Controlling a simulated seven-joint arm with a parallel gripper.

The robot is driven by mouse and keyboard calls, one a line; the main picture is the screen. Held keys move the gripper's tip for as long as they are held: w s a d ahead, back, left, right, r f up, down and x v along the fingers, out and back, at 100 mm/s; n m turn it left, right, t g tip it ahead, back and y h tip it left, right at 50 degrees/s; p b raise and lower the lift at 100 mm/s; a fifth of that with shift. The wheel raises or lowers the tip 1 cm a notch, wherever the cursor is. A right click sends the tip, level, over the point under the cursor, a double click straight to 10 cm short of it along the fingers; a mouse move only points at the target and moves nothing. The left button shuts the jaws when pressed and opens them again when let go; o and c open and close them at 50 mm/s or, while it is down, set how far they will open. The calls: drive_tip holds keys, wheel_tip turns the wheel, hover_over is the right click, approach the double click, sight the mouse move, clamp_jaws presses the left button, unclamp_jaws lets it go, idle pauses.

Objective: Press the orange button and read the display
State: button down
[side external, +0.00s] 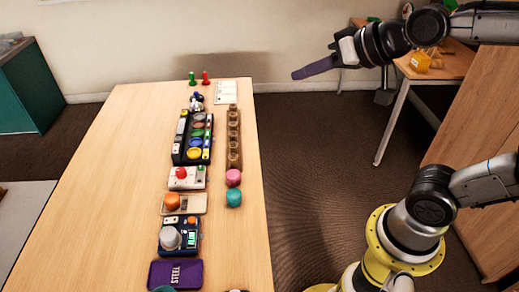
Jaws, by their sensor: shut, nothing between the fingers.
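An orange, rounded button (172,201) sits on a beige base (197,205) in the row of items on the wooden table. Just in front of it is a blue device (176,249) with a grey round top and a small panel that may be a display; any reading is too small to make out. My gripper (298,74) is shut and empty, its dark purple fingers pointing left. It is in the air to the right of the table's far end, well away from the orange button.
A white box with a red button (181,172) stands behind the orange one. Further back are a black tray of coloured discs (178,150) and a wooden rack (234,140). Pink (233,177) and teal (233,197) pieces lie to the right. The table's left side (110,190) is clear.

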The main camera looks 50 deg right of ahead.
drive_tip(key=s+d+f+n+g, duration=0.1)
drive_tip(key=s+f+g, duration=0.1)
drive_tip(key=s+f, duration=0.2)
drive_tip(key=s+d+f+n+g+h, duration=0.1)
drive_tip(key=s+f+n+g, duration=0.1)
drive_tip(key=s, duration=0.7)
drive_tip(key=shift+s+f+n+g, duration=0.15)
drive_tip(key=shift+f+n+g, duration=0.15)
drive_tip(key=shift+f+g, duration=0.5)
